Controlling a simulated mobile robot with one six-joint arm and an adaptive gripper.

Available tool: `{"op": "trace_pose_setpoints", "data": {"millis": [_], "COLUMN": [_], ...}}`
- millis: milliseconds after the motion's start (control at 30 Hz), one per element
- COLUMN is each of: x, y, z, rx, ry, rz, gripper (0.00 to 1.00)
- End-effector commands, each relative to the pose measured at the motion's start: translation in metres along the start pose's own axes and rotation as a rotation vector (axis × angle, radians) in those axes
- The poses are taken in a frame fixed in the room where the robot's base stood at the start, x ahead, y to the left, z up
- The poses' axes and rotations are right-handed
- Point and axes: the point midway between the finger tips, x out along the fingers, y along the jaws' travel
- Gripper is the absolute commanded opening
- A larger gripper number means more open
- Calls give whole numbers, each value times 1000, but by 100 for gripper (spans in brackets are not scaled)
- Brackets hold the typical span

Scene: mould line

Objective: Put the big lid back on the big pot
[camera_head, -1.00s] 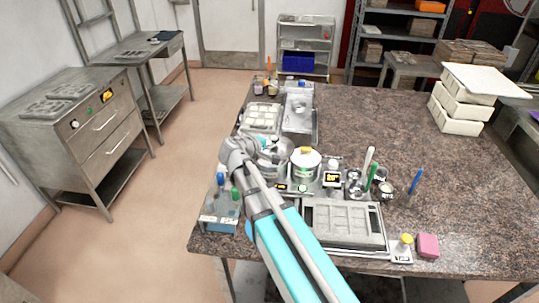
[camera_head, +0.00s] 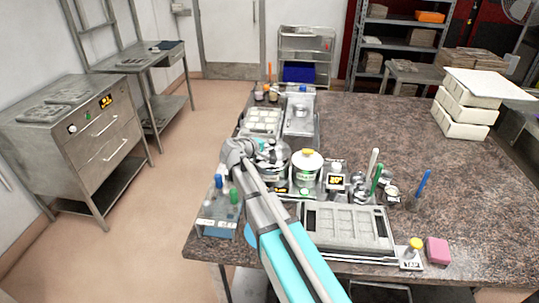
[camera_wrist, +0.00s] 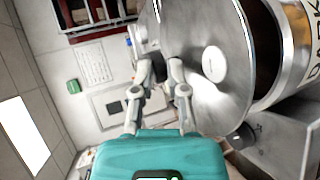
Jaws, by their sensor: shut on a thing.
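The big lid (camera_wrist: 198,92) is a shiny round steel disc with a pale round spot at its middle. In the wrist view it fills the upper centre, tilted in the picture. My gripper (camera_wrist: 157,62) is shut at the lid's left side; the exact contact is partly hidden. In the head view the pot (camera_head: 273,168) is partly hidden by my gripper (camera_head: 258,146).
A smaller pot with a yellow-knobbed lid (camera_head: 307,166) stands just right. A grey mould tray (camera_head: 346,231) lies in front, and a bottle rack (camera_head: 217,212) stands left. Steel trays (camera_head: 299,118) lie behind. The table's right side (camera_head: 450,190) is mostly clear.

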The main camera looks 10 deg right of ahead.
Motion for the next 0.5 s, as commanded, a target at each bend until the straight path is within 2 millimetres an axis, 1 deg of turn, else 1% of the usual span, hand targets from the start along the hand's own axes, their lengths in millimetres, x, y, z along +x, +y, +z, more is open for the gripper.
{"op": "trace_pose_setpoints", "data": {"millis": [267,433,500], "x": [2,11,13], "y": [-2,-10,-16], "z": [-1,-7,-6], "rx": [0,0,0], "ry": [-1,-1,-1], "rz": [0,1,1], "gripper": [0,0,0]}}
